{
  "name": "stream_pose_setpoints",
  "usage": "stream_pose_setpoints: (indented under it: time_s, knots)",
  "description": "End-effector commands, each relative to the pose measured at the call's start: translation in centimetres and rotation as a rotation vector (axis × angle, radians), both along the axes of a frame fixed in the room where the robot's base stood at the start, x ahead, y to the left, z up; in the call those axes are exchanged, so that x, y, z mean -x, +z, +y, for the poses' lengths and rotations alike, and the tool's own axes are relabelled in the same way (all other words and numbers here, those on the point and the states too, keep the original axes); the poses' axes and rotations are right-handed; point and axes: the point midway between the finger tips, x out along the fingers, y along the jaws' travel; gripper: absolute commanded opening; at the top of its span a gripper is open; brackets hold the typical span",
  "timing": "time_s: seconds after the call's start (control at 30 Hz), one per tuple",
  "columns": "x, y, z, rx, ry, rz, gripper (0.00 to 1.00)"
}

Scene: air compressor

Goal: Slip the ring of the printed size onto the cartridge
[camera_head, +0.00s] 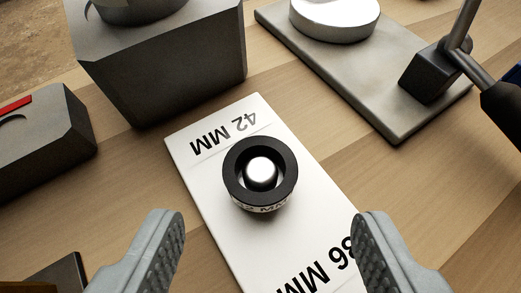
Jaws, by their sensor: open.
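A thick black ring (233,172) sits on a white card (227,238) around a shiny silver domed post. A label on its near side seems to read 42 MM, partly cut off. The card's far end is printed 42 MM, and its near end reads 36 MM, partly hidden by my right finger. My gripper (269,222) is open and empty, its two grey ribbed fingers on either side of the card, nearer the camera than the ring. I cannot tell for sure which thing is the cartridge.
A dark grey block (165,75) carrying a round part stands at the back left. A grey plate (335,80) at the back right bears a silver disc (335,18) and a dark clamp-like part (437,70). A low grey block (45,145) is at the left. Bare wood separates them.

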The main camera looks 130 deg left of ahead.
Motion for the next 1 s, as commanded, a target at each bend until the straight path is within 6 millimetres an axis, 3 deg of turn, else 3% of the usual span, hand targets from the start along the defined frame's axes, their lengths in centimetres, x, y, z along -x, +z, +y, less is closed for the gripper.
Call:
stream_pose_setpoints:
  time_s: [0.4,0.63,0.87,1.0]
  knots:
    - [2.6,-2.7,2.9,0.001,0.002,0.001,0.6]
    - [2.7,-2.8,3.0,0.0,0.001,0.0,0.6]
    - [2.7,-2.8,3.0,0.0,0.0,0.0,0.17]
    - [2.7,-2.8,3.0,0.0,0.0,0.0,0.14]
